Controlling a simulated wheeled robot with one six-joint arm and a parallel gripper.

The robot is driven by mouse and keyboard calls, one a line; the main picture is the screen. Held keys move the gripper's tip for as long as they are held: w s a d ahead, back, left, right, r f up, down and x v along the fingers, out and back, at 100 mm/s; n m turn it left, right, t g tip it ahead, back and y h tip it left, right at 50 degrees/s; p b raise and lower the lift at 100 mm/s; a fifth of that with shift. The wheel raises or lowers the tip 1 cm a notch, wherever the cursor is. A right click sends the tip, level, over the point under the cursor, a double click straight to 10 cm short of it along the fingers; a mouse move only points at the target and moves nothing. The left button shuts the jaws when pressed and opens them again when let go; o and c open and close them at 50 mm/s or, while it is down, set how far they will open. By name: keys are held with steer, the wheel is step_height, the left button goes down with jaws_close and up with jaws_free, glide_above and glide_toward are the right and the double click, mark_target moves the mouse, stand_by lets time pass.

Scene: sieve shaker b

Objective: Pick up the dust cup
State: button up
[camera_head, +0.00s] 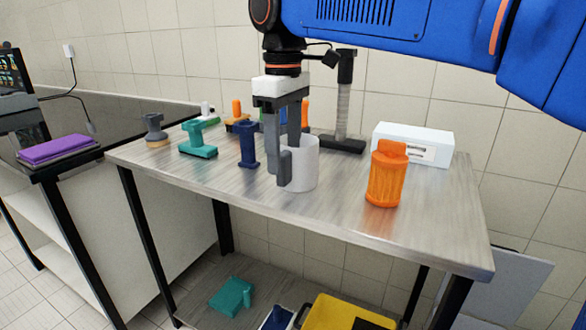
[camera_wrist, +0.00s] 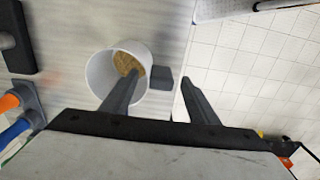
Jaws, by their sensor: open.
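The dust cup (camera_head: 304,166) is a white cup with a grey handle (camera_head: 286,170). It stands upright on the metal table (camera_head: 330,208). In the wrist view the cup (camera_wrist: 98,74) shows brown dust inside, and its handle (camera_wrist: 161,78) points to the right. My gripper (camera_head: 283,158) is open and points down at the cup. In the wrist view my gripper (camera_wrist: 160,76) has one finger overlapping the cup's inside and the other right of the handle, with the handle between them. I cannot tell whether a finger touches the cup.
An orange container (camera_head: 385,180) stands to the right, with a white box (camera_head: 413,145) behind it. A stand (camera_head: 343,105) is behind the cup. A blue tool (camera_head: 248,145) and a teal tool (camera_head: 199,141) stand left. The front of the table is clear.

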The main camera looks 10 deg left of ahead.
steer(key=shift+f, duration=1.35)
steer(key=shift+c, duration=0.3)
jaws_close()
steer(key=shift+r, duration=0.15)
